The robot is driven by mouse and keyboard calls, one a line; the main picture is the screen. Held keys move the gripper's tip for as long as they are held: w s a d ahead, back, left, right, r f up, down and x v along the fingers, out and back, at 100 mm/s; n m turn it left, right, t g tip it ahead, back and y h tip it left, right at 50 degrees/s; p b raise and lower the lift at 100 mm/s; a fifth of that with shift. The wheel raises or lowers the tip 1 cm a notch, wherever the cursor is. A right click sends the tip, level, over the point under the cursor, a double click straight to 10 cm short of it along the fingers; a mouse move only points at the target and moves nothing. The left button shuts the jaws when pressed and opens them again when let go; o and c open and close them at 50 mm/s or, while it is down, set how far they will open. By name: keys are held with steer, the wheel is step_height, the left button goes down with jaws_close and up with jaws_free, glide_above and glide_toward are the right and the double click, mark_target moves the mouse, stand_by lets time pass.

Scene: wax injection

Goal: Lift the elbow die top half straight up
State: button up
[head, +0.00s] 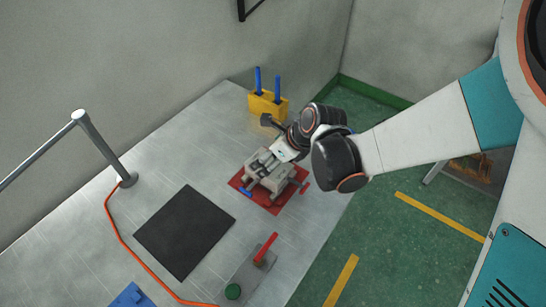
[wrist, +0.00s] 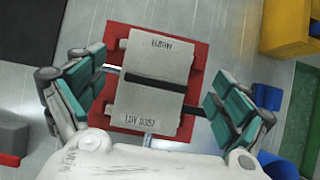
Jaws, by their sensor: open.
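The elbow die top half (wrist: 155,99) is a light grey block with lettering and a dark band across its middle. It sits over a red mat (wrist: 195,62). In the head view the grey die (head: 262,173) on the red mat (head: 262,198) is partly hidden by my gripper. My gripper (wrist: 152,105) is open, with one teal-padded finger at the left and one at the right of the block. Gaps show between the pads and the block in the wrist view. I cannot tell the height of the fingertips against the block.
A yellow holder (head: 268,104) with blue-handled tools stands behind the die. A black mat (head: 185,232) lies left of it. A fixture with a red lever (head: 266,248) and green button is in front. A grey post (head: 104,147) and orange hose (head: 125,240) are at left.

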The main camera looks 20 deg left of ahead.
steer(key=b+x, duration=0.1)
steer(key=x, duration=0.3)
steer(key=shift+s+a+f+b, duration=0.1)
steer(key=shift+f+b, duration=0.05)
steer(key=shift+b, duration=0.2)
steer(key=c, duration=1.8)
steer(key=shift+r, duration=0.2)
